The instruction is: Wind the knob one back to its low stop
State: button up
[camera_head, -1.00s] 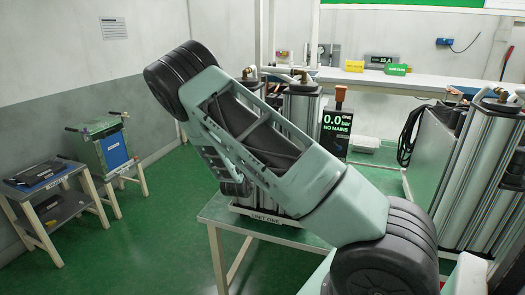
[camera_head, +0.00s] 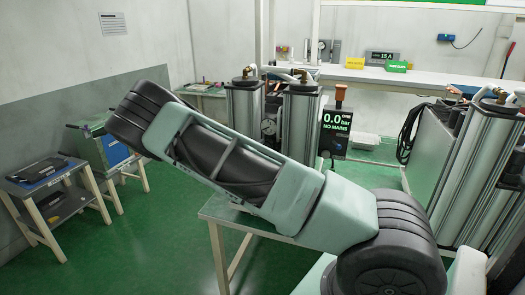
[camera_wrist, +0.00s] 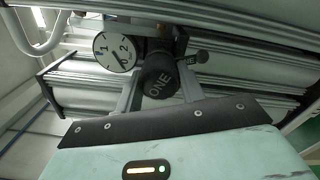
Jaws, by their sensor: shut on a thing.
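Knob one (camera_wrist: 160,80) is a dark, ribbed, round knob marked "ONE", in the upper middle of the wrist view. My gripper (camera_wrist: 158,92) is shut on it, with one grey finger on each side. My gripper and knob one are hidden there behind my arm.
A display (camera_head: 336,120) reads "0.0 bar NO MAINS". More metal columns (camera_head: 480,150) stand at the right. Green floor is open between.

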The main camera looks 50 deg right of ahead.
jog(key=shift+f+n, duration=0.15)
jog(key=shift+n, duration=1.85)
jog(key=o, duration=1)
jog(key=shift+c, duration=0.2)
jog(key=shift+a, duration=0.15)
jog(key=b+v, duration=0.5)
jog(key=v, duration=1.2)
jog(key=shift+s, duration=0.15)
